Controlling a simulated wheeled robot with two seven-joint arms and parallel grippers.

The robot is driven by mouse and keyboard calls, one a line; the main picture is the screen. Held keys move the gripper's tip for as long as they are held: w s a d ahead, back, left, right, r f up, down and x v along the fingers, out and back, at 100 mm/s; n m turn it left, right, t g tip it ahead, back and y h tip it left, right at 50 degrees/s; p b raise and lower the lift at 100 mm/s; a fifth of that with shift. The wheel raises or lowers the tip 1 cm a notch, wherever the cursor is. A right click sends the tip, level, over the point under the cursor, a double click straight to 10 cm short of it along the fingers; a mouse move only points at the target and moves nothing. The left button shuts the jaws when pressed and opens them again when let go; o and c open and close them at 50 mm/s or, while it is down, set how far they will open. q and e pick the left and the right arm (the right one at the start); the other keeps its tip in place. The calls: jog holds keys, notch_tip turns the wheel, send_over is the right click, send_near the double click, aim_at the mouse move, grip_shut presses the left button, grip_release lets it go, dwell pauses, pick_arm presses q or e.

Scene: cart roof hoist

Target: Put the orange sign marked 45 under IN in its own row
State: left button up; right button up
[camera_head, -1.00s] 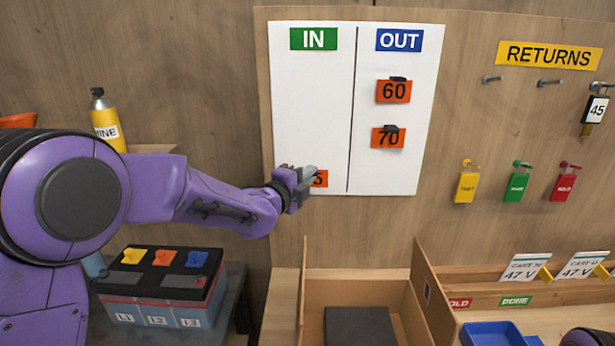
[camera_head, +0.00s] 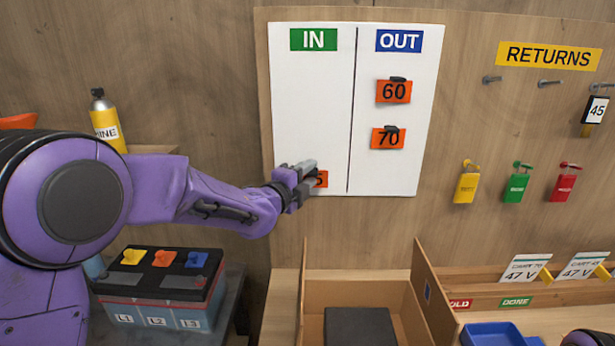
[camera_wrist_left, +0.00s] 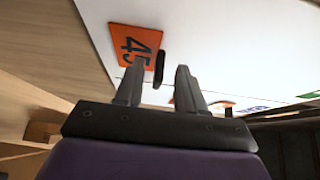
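The orange sign marked 45 (camera_head: 321,180) is flat on the white board (camera_head: 310,110), at the bottom of the IN column, left of the black dividing line. It sits lower than the 60 and 70 signs. My left gripper (camera_head: 308,170) is in front of it and hides its left part. In the left wrist view the sign (camera_wrist_left: 136,45) shows whole, with its black grip (camera_wrist_left: 158,67) standing out beside it. The left gripper (camera_wrist_left: 160,72) is open, its fingertips on either side of the grip with gaps visible. My right gripper is not in view.
The 60 sign (camera_head: 393,92) and the 70 sign (camera_head: 388,138) hang under OUT. Hooks and coloured tags (camera_head: 466,185) are on the wall to the right. An open wooden box (camera_head: 304,300) stands below the board, and a battery (camera_head: 160,290) at lower left. The upper IN column is bare.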

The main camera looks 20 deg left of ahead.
pick_arm(q)
jog(key=o, duration=0.5)
jog(key=shift+f, duration=0.1)
jog(key=shift+s, duration=0.1)
jog(key=shift+s+d+b, duration=0.2)
jog(key=shift+s+b, duration=0.2)
jog(key=shift+s, duration=0.2)
jog(key=s, duration=0.1)
jog(key=s+d+b, duration=0.1)
jog(key=s, duration=0.3)
jog(key=shift+s+d, duration=0.2)
jog(key=shift+d, duration=0.05)
